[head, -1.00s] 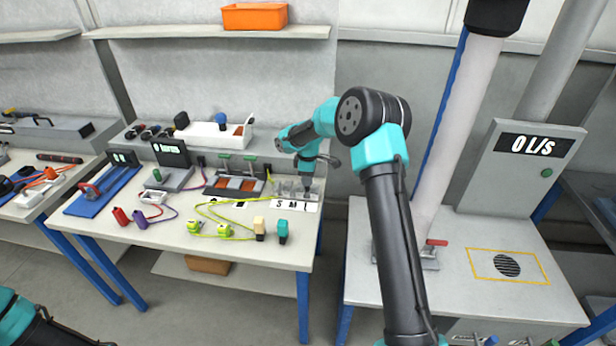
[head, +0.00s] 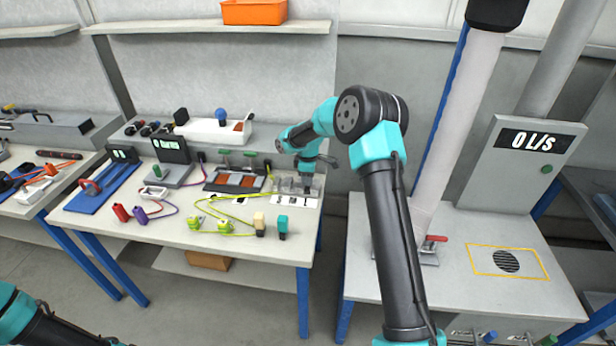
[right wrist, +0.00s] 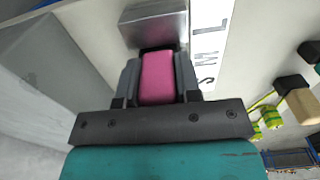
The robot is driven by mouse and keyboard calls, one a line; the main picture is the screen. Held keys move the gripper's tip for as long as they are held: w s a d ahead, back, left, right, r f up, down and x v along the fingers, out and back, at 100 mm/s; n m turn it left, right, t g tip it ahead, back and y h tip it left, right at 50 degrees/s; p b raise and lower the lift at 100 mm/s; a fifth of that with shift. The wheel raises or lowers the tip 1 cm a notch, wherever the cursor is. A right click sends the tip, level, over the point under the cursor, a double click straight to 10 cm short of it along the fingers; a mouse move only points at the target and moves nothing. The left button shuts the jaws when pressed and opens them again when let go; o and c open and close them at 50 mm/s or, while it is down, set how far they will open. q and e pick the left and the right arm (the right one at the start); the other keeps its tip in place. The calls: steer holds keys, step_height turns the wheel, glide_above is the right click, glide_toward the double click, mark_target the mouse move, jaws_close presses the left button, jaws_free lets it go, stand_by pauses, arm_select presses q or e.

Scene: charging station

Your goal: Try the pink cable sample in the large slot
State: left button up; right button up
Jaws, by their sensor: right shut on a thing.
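The pink cable sample (right wrist: 157,78) is between the fingers of my right gripper (right wrist: 158,82), which is shut on it, in the right wrist view. Its far end meets a grey metal block (right wrist: 153,22) beside the printed strip (right wrist: 210,45) marked S, M, L, on the L side. How deep it sits in the slot is hidden. In the head view my right gripper (head: 306,186) is at the row of slot blocks (head: 284,184) on the right of the bench, and the pink sample is too small to make out. My left gripper is not in view.
Beige (head: 259,222) and teal (head: 282,226) connectors stand near the bench's front edge, beside yellow-green cable ends (head: 224,225). Red (head: 121,213) and purple (head: 140,217) plugs lie further left. A second station with an airflow display (head: 534,141) stands to the right, across a gap.

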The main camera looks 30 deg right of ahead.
steer(key=shift+f, duration=0.2)
steer(key=o, duration=1)
steer(key=shift+r, duration=0.1)
step_height(320, 180, up, 17)
steer(key=shift+r, duration=0.15)
stand_by(0.5)
